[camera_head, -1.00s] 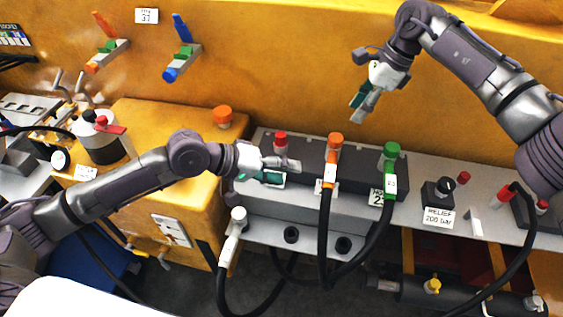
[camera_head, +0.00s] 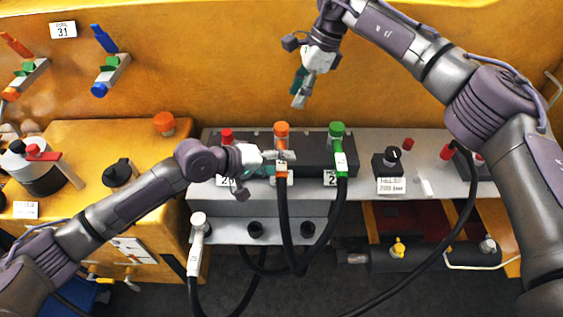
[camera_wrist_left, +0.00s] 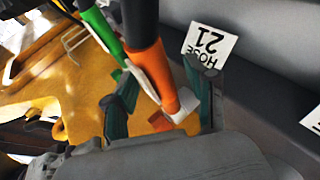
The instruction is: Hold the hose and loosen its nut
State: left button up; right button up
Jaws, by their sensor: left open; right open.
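The orange hose fitting stands in the middle of the dark block; its orange nut (camera_head: 282,130) is on top and its black hose (camera_head: 283,205) hangs down below. In the left wrist view, the orange sleeve (camera_wrist_left: 146,72) runs between the two green-padded fingers of my left gripper (camera_wrist_left: 165,100). That gripper (camera_head: 276,162) is open, with its fingers on either side of the hose; I cannot tell whether they touch it. A HOSE 21 label (camera_wrist_left: 208,45) is beside the sleeve. My right gripper (camera_head: 301,92) is open and empty, above and behind the orange nut.
A green-capped hose (camera_head: 337,132) stands close on the right, a red cap (camera_head: 227,136) on the left. A relief knob (camera_head: 391,157) is farther right. A white-ended hose (camera_head: 198,228) hangs at lower left. The yellow wall rises close behind my right gripper.

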pick_arm(q)
jog(key=shift+w+d+f, duration=0.2)
jog(key=shift+d+f, duration=0.1)
jog(key=shift+d, duration=0.1)
